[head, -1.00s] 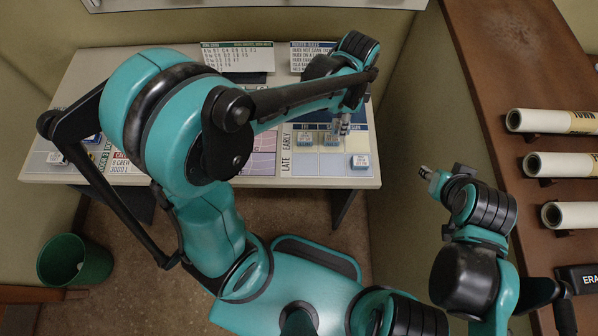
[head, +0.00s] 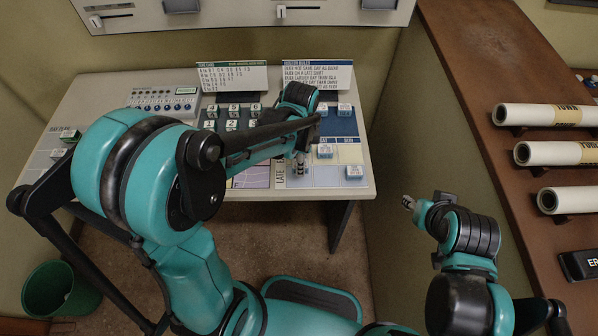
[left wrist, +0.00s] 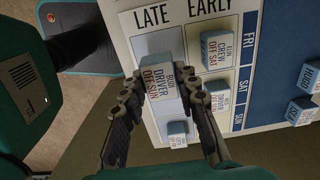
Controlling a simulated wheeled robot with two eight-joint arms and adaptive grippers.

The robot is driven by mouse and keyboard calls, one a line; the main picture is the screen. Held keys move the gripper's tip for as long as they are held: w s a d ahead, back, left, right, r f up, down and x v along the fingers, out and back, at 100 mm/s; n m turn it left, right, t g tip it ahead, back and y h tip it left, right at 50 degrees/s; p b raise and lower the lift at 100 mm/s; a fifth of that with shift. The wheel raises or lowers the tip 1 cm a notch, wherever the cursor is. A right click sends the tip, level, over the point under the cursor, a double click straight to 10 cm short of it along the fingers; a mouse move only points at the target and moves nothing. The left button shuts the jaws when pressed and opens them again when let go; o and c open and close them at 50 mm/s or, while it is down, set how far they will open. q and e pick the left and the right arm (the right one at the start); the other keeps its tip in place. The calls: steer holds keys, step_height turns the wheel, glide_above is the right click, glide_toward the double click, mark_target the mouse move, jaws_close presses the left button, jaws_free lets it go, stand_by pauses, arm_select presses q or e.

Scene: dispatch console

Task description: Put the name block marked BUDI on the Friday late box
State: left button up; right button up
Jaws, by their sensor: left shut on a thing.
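The name block marked BUDI, DRIVER, OFF SUN (left wrist: 158,82) is between the fingers of my left gripper (left wrist: 172,92) in the left wrist view. My left gripper (head: 299,166) is shut on it at the roster board's lower-left part in the head view. The block covers part of the pale Friday late box (left wrist: 152,42), under LATE and level with FRI. I cannot tell whether the block touches the board. My right gripper (head: 408,203) hangs in front of the desk's right end, apart from everything; its jaws are too small to read.
A CREW, OFF SAT block (left wrist: 216,50) stands in the Friday early box, with another block (left wrist: 217,100) below it. A further block (left wrist: 177,133) is in the late column. More blocks (head: 345,109) stand on the dark blue area. Two cards (head: 318,76) stand behind.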

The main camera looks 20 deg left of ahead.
arm_select(q)
steer(key=shift+w+a+f, duration=0.1)
steer(key=shift+a+f, duration=0.1)
step_height(320, 180, down, 3)
steer(key=shift+f+b, duration=0.2)
steer(key=shift+b, duration=0.7)
steer(key=shift+f, duration=0.3)
steer(key=shift+r, duration=0.1)
steer(key=shift+f, duration=0.2)
steer(key=o, duration=1)
steer(key=shift+o, duration=0.2)
steer(key=shift+r, duration=0.1)
